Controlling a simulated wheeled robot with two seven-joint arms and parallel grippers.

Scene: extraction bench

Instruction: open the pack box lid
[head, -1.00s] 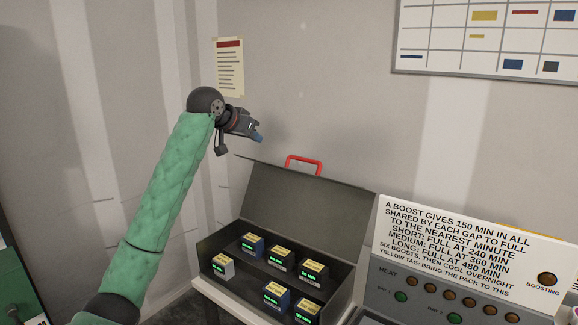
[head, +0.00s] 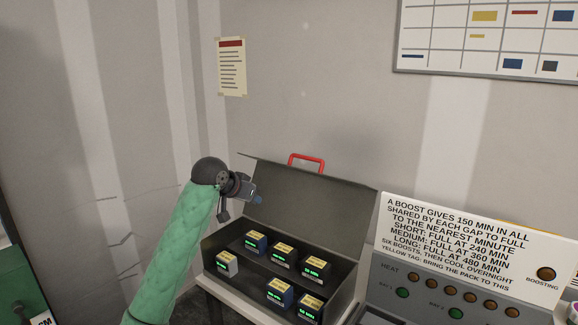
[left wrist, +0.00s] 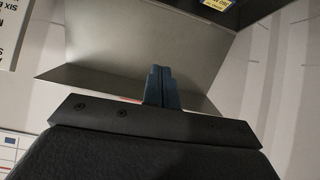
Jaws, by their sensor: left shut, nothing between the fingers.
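The pack box (head: 230,290) is a dark case on a bench. Its lid (head: 310,200) stands raised and leans back toward the wall, with a red handle (head: 306,162) on its top edge. Several battery packs with yellow labels stand inside, such as a blue one (head: 255,241). My left gripper (head: 258,199) is shut and empty, in front of the lid's left part in the head view. In the left wrist view its closed blue fingertips (left wrist: 161,88) show against the lid's inner face (left wrist: 130,40); I cannot tell whether they touch it. My right gripper is not in view.
A charger panel (head: 450,290) with a white instruction sign (head: 470,240) stands right of the box. A green case (head: 20,290) is at the far left. A paper notice (head: 231,67) and a chart board (head: 490,40) hang on the wall.

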